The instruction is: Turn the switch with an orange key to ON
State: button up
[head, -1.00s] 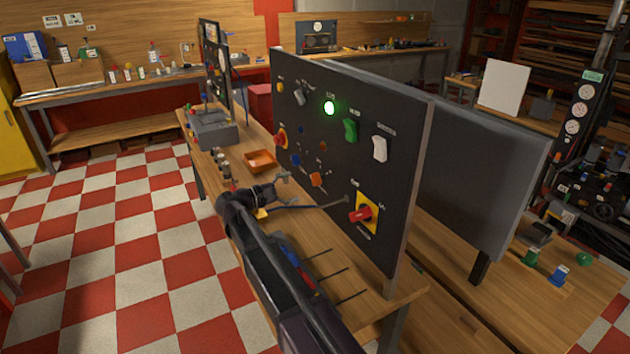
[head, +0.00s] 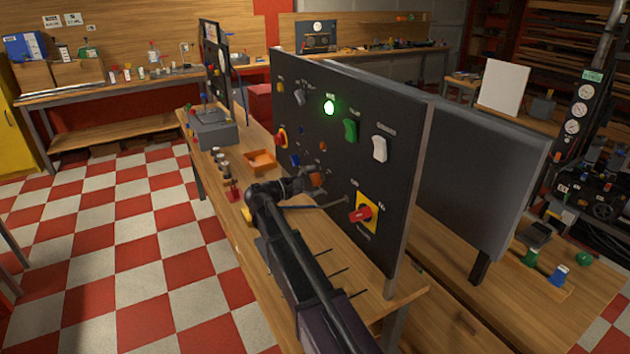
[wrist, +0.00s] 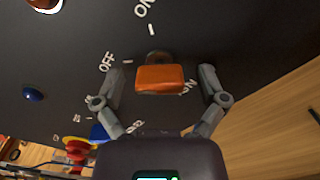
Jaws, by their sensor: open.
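The switch with the orange key (wrist: 160,79) is on the black panel, centred between the two fingers of my gripper (wrist: 160,90) in the wrist view. The fingers are open, one on each side of the key with gaps, and do not touch it. In the head view, the orange key (head: 316,179) is partly hidden at the end of my gripper (head: 308,183), which is up close to the panel.
The panel (head: 395,215) also carries a red-and-yellow rotary switch (head: 362,213), a green rocker (head: 350,130), a white rocker (head: 379,148) and a lit green lamp (head: 329,107). An orange tray (head: 260,161) lies on the bench. Thin rods stick out below the panel.

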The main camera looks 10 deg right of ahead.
jog(key=c, duration=1.2)
jog(key=shift+o, duration=0.2)
jog(key=shift+m, duration=0.5)
jog(key=m, duration=0.2)
jog(key=shift+m, duration=0.3)
jog(key=m, duration=0.4)
jog(key=shift+m, duration=0.3)
jog(key=m, duration=0.7)
jog(key=shift+m, duration=0.4)
